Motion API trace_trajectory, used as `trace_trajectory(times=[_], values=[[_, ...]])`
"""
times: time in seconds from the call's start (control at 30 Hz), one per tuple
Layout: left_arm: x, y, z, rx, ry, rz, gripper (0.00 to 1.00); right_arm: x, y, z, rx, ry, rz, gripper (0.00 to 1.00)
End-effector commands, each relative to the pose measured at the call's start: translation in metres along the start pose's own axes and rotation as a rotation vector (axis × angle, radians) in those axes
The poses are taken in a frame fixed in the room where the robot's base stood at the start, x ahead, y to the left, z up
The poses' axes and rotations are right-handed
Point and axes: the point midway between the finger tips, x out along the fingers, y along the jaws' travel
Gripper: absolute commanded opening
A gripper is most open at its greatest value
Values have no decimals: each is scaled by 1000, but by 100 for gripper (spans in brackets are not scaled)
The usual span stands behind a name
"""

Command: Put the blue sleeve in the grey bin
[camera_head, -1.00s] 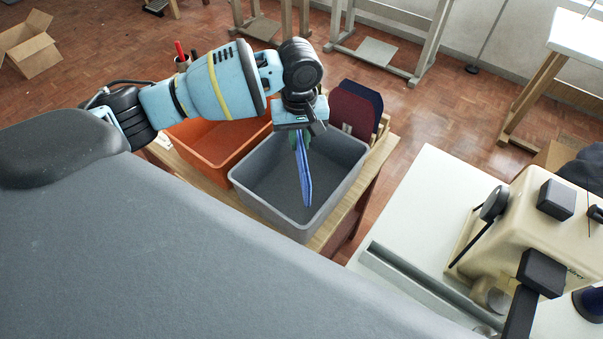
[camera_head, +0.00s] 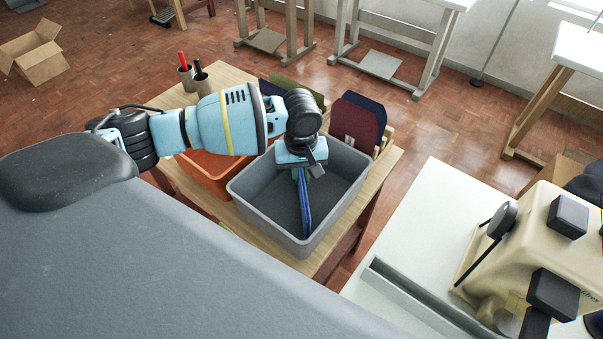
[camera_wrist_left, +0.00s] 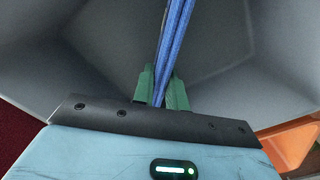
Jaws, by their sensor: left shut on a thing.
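The blue sleeve (camera_head: 305,208) hangs down in my left gripper (camera_head: 298,174), inside the opening of the grey bin (camera_head: 246,192). In the left wrist view the green fingertips (camera_wrist_left: 163,88) are shut on the blue sleeve (camera_wrist_left: 178,35), with the grey bin's walls (camera_wrist_left: 95,40) around it. Whether the sleeve's lower end touches the bin floor I cannot tell. My right gripper is not in view.
An orange bin (camera_head: 208,170) stands beside the grey bin on the wooden table (camera_head: 333,258). Dark red and blue pieces (camera_head: 357,122) stand behind. A beige sewing machine (camera_head: 545,225) sits on a white table at right.

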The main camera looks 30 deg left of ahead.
Motion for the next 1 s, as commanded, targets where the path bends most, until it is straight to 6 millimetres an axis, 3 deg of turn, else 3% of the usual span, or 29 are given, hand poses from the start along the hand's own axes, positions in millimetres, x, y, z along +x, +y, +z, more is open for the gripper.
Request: trace_trajectory(times=[0.23,0.27,0.4,0.77,1.0], values=[[2,0,0,0,-1,1,0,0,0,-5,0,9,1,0],[2,0,0,0,0,1,17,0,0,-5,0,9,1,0],[2,0,0,0,0,0,35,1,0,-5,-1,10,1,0],[0,0,0,0,1,1,36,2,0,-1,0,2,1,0],[-37,1,0,0,3,4,36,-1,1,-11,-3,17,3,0]])
